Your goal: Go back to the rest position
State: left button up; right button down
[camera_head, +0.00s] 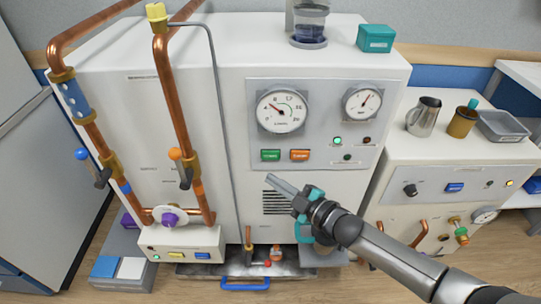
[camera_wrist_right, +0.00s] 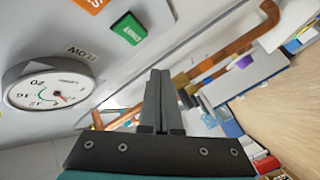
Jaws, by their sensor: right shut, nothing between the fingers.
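My right gripper (camera_head: 285,187) reaches in from the lower right in the head view, in front of the lower part of the white cabinet (camera_head: 225,110). Its fingers are shut with nothing between them, beside the dark vent slots (camera_head: 276,203). In the right wrist view the two fingers (camera_wrist_right: 159,85) lie side by side and point up the picture. A green button (camera_wrist_right: 129,28) and a round gauge (camera_wrist_right: 48,85) of the cabinet show to their left. My left gripper is not in view.
Copper pipes (camera_head: 175,110) with valve levers run down the cabinet's left side. A lower white unit (camera_head: 450,165) on the right bears a metal jug (camera_head: 423,116), a brown mug (camera_head: 462,121) and a grey tray (camera_head: 502,126). A metal tray with a blue handle (camera_head: 245,284) lies low in front.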

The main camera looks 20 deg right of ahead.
dwell(0.4)
